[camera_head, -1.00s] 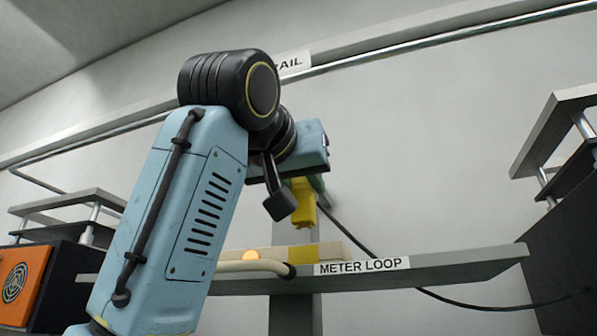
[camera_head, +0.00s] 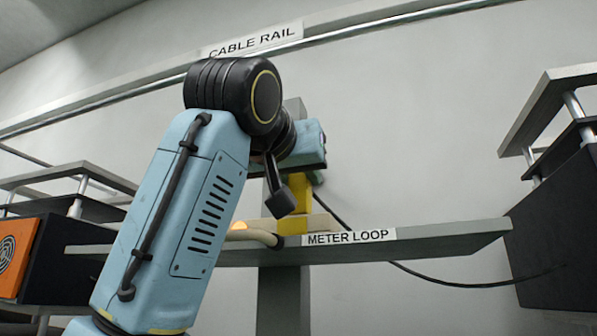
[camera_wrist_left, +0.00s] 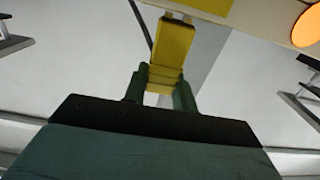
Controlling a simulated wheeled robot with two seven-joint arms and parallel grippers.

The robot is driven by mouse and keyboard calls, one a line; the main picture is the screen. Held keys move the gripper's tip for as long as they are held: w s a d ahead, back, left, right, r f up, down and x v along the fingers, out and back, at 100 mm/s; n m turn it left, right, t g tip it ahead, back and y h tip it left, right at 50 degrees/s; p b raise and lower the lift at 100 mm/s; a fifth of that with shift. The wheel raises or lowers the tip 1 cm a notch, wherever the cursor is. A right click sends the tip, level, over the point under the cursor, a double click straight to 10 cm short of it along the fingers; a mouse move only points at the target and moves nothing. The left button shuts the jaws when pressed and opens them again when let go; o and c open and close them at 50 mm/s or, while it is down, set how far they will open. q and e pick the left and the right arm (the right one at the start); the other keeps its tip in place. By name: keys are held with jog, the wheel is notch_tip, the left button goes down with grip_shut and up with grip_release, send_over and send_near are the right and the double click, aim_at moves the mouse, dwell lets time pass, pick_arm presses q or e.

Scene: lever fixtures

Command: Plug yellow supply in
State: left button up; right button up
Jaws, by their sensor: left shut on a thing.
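My left gripper (camera_wrist_left: 160,86) is shut on the yellow supply plug (camera_wrist_left: 169,55), with a green finger on each side of it. In the head view the plug (camera_head: 301,188) hangs below my left wrist, roughly upright, with a dark cable behind it. Its lower end is right above the yellow-marked part (camera_head: 293,225) of the pale block on the METER LOOP shelf. The wrist view also shows this yellow patch (camera_wrist_left: 205,5), just beyond the plug's far end. I cannot tell whether they touch. My dark wrist link partly hides the plug in the head view. My right gripper is not in view.
The METER LOOP shelf (camera_head: 440,241) spans the middle on a grey post. Dark cabinets stand at left (camera_head: 60,265) and right (camera_head: 560,225). A cable rail (camera_head: 400,38) runs above.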

pick_arm(q)
jog(key=shift+f+b, duration=0.8)
jog(key=shift+f, duration=0.2)
jog(key=shift+f, duration=0.3)
dwell(0.4)
jog(key=o, duration=1.1)
jog(key=shift+c, duration=0.2)
